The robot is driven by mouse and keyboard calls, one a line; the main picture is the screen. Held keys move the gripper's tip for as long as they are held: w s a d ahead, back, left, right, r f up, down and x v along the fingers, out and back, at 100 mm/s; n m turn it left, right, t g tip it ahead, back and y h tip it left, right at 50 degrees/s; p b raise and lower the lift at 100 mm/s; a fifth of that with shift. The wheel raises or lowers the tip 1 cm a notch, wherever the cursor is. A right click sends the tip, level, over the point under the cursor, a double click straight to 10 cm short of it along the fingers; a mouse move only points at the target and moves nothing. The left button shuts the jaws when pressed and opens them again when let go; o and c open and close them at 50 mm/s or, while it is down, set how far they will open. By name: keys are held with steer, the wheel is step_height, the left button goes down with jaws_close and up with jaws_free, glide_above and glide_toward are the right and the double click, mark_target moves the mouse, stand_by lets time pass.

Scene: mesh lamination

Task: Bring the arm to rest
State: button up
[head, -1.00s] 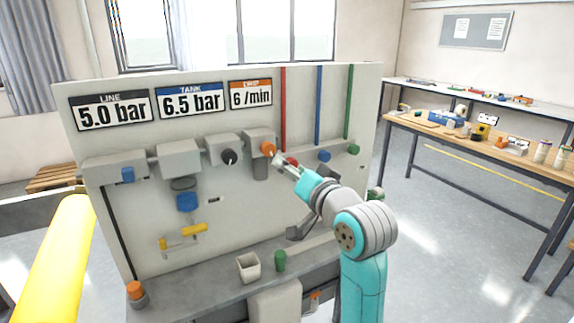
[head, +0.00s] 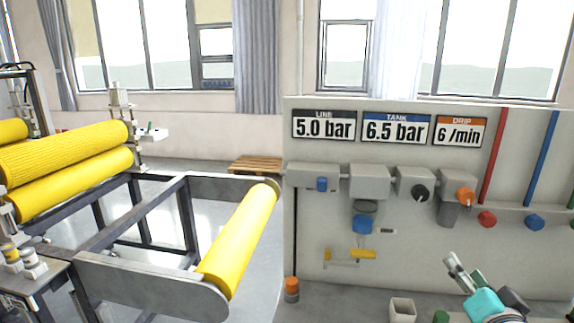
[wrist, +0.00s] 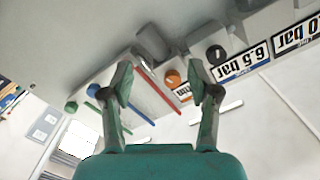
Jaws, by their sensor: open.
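My gripper (head: 464,267) is at the lower right of the head view, in front of the grey panel (head: 420,273) and below the orange knob (head: 465,195). In the wrist view its two fingers (wrist: 162,80) stand apart with nothing held between them. The orange knob (wrist: 173,78) shows beyond the gap there, clear of the fingers. The panel's signs read LINE 5.0 bar (head: 323,125), TANK 6.5 bar (head: 396,128) and DRIP 6 /min (head: 460,131). Most of my arm is outside the head view.
A black knob (head: 419,192), a red knob (head: 487,219) and a blue knob (head: 534,222) are on the panel. A white cup (head: 402,310) and a green-topped item (head: 441,316) stand below. Yellow rollers (head: 240,240) on a frame fill the left. Pale floor shows between.

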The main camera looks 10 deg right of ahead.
steer(key=s+a+f+n+y, duration=0.1)
steer(key=s+a+f, duration=0.35)
steer(key=f, duration=0.25)
steer(key=s+a+f+n+g, duration=0.1)
steer(key=s+a+f, duration=0.35)
steer(key=f, duration=0.25)
steer(key=s+a+f+n+y, duration=0.1)
steer(key=s+a+f+n, duration=0.15)
steer(key=s+f, duration=0.4)
steer(key=s+a+f+n+y, duration=0.1)
steer(key=s+a, duration=0.3)
steer(key=s, duration=0.7)
steer(key=s+a+f+n+g+y, duration=0.1)
steer(key=s+a+f+n, duration=0.3)
steer(key=s, duration=0.7)
steer(key=shift+s+f+y, duration=0.25)
steer(key=shift+s+y, duration=0.05)
steer(key=shift+a, duration=0.1)
